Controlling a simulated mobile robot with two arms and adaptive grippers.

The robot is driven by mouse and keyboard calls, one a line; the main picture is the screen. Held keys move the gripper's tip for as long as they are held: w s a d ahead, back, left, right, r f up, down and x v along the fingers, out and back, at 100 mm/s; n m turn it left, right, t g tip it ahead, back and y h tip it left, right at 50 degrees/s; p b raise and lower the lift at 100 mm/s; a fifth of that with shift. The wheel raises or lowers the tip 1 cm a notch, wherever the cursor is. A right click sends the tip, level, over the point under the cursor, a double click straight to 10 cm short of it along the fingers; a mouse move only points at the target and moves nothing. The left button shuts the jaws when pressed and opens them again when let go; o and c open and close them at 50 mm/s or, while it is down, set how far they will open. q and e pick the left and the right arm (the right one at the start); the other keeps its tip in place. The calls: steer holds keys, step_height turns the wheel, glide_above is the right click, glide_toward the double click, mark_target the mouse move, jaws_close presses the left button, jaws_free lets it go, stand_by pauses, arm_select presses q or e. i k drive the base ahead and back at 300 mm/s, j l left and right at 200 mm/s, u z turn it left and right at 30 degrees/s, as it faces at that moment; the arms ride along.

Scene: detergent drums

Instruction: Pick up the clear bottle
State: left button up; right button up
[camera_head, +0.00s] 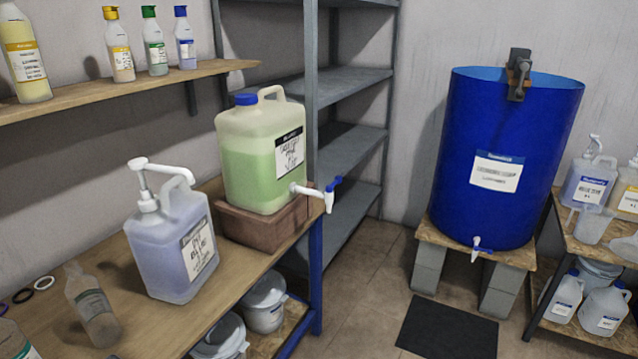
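A clear, uncapped bottle (93,306) with a dark label band stands at the front left of the wooden bench (150,328). It looks empty and leans a little in the picture. The pump jug of pale purple liquid (172,245) stands to its right, with a gap between them. Part of another bottle (12,342) shows at the bottom left corner, cut off by the picture edge. Neither of my grippers is in view.
Black and white rings (44,283) lie left of the bottle. A green-filled jerrycan (262,155) with a tap sits on a brown block behind. A wall shelf (130,88) holds several bottles above. A blue drum (505,140) stands right; floor between is clear except a dark mat (448,328).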

mark_target(86, 296)
steer(key=z, duration=0.2)
steer(key=i+u, duration=0.15)
steer(key=u, duration=1.1)
